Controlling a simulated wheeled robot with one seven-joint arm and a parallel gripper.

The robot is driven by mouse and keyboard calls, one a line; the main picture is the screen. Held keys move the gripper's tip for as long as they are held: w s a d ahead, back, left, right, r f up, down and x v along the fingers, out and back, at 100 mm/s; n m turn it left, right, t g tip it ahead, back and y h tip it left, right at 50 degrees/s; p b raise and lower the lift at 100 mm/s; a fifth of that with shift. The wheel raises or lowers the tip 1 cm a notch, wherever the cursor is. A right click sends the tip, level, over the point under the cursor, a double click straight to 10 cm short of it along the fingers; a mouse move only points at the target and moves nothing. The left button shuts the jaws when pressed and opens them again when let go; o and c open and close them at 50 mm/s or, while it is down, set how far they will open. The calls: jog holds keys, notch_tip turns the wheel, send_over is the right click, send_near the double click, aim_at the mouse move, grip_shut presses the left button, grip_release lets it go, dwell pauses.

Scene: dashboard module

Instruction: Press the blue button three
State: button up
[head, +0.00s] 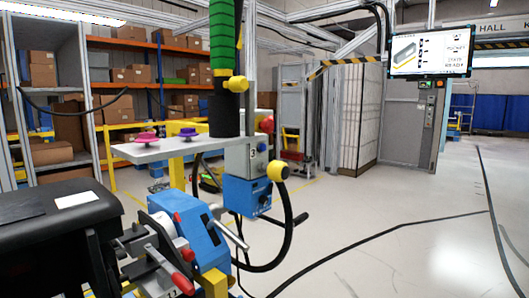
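A blue-purple knob-like piece (188,132) and a pink one (146,137) stand on a flat pale plate (160,150) left of centre in the head view. To the right of the plate is a grey box (240,157) with what looks like a "3" on its side. A blue box (246,195) sits just below it, with small dark details too small to read. I cannot tell which blue part is button three. My gripper is not seen in this view.
A green ribbed tube (224,35) with a black lower end (224,115) hangs over the plate. A blue unit with red-tipped levers (200,240) and a black housing (50,235) fill the lower left. A black hose (285,235) loops below the boxes. Floor at right is open, with cables.

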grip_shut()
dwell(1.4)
